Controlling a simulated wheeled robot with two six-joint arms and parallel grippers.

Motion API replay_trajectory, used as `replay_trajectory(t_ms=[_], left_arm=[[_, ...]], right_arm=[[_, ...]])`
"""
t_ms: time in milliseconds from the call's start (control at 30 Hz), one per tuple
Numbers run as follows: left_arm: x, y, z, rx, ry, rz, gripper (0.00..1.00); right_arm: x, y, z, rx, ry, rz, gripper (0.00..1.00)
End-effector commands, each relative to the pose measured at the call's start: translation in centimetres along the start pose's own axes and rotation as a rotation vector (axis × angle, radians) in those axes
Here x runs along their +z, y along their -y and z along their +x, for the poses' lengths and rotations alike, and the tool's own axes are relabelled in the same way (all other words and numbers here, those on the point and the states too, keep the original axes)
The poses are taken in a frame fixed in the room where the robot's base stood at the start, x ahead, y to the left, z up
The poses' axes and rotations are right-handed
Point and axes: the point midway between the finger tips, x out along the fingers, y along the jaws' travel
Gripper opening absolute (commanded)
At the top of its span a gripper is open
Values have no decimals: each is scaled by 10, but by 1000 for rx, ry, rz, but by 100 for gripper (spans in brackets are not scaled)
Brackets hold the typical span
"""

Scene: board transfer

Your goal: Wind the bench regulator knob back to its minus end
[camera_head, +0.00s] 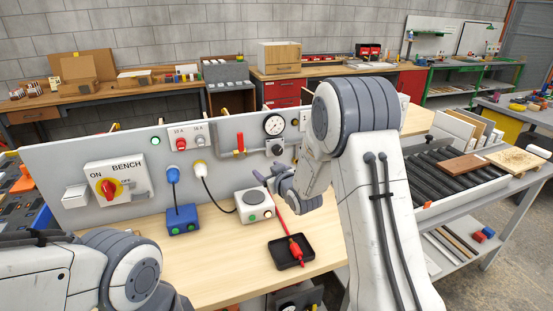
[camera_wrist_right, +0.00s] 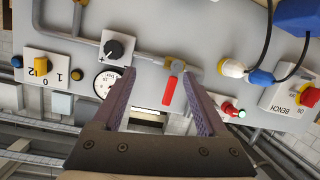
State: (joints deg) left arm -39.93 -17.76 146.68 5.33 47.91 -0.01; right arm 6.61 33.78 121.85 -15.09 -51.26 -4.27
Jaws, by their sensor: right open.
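The bench regulator knob (camera_head: 277,147) is a round black knob on the upright grey panel, below the pressure gauge. In the right wrist view, which is turned over, the knob (camera_wrist_right: 114,50) sits on a white square plate and bears a small white mark; I cannot read its scale. My right gripper (camera_head: 265,178) is in front of the panel, below and apart from the knob. In the right wrist view its jaws (camera_wrist_right: 162,72) are open and empty, with the knob just left of the left fingertip. My left arm shows at the lower left; its gripper is out of view.
The white pressure gauge (camera_head: 273,126) is above the knob. A red-handled valve (camera_head: 240,143) is left of it on the pipe. A white box (camera_head: 254,206), a blue box (camera_head: 182,219) and a black tray (camera_head: 305,246) holding a red tool stand on the wooden bench.

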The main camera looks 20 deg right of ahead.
Motion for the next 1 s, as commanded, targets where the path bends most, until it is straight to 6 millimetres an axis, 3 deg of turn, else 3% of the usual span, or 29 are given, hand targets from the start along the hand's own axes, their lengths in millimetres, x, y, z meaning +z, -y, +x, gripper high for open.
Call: replay_trajectory(t_ms=[33, 100, 233, 433, 800, 1000], left_arm=[[0, 1, 8, 0, 0, 0, 50], [0, 1, 11, 0, 0, 0, 50], [1, 1, 13, 0, 0, 0, 50], [0, 0, 7, 0, 0, 0, 50], [-1, -1, -13, 0, 0, 0, 50], [-1, -1, -18, 0, 0, 0, 50]], right_arm=[[15, -24, 7, 35, -55, 4, 76], [20, -46, 10, 67, -130, 3, 76], [25, -70, 10, 102, -217, 0, 76], [19, -79, 22, 111, -249, -3, 76], [3, -85, 84, 110, -247, -2, 76], [-1, -87, 104, 110, -246, -3, 76]])
